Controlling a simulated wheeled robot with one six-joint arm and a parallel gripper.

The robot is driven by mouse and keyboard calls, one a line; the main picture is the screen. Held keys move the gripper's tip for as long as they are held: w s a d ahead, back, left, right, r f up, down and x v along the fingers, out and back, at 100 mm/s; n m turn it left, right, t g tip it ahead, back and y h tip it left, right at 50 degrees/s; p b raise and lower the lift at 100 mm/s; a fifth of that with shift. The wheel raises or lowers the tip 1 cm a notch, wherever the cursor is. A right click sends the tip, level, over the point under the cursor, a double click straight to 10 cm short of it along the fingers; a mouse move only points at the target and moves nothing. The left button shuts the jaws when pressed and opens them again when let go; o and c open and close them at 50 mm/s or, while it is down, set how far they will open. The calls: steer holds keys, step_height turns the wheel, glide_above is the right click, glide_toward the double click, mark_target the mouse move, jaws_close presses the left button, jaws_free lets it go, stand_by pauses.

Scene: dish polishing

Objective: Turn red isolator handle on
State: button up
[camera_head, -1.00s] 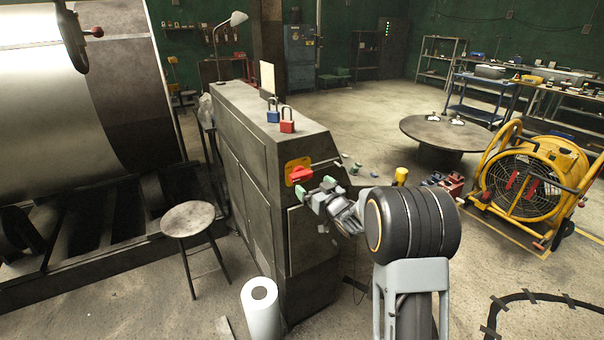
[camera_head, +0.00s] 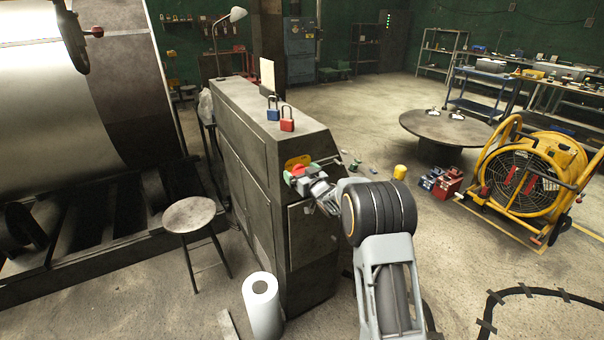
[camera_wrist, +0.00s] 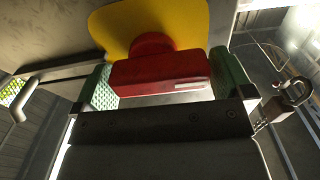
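The red isolator handle (camera_head: 299,170) sits on a yellow plate (camera_head: 296,161) on the end face of the grey cabinet. In the wrist view the red handle (camera_wrist: 160,72) lies level across the picture, with the yellow plate (camera_wrist: 120,22) behind it. My gripper (camera_head: 301,175) is at the handle, with its green-padded fingers on either side. In the wrist view my gripper (camera_wrist: 164,82) is spread wide around the handle's two ends. The pads look very close to the ends; I cannot tell whether they touch.
The grey cabinet (camera_head: 250,150) carries a blue padlock (camera_head: 273,113) and a red padlock (camera_head: 287,124) on top. A stool (camera_head: 189,214) and a white roll (camera_head: 262,305) stand left of and before it.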

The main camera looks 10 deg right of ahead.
steer(key=c, duration=0.6)
steer(key=shift+m, duration=0.3)
steer(key=m, duration=0.4)
steer(key=shift+d+r, duration=0.1)
steer(key=shift+d, duration=0.05)
steer(key=m, duration=0.4)
steer(key=shift+w+d+m, duration=0.1)
steer(key=shift+d+m, duration=0.05)
steer(key=shift+m, duration=0.15)
steer(key=m+p, duration=0.1)
steer(key=m, duration=0.3)
steer(key=shift+d, duration=0.15)
steer(key=m+p, duration=0.1)
steer(key=m, duration=0.3)
steer(key=shift+d, duration=0.15)
steer(key=shift+m+p, duration=0.3)
steer(key=shift+m, duration=0.2)
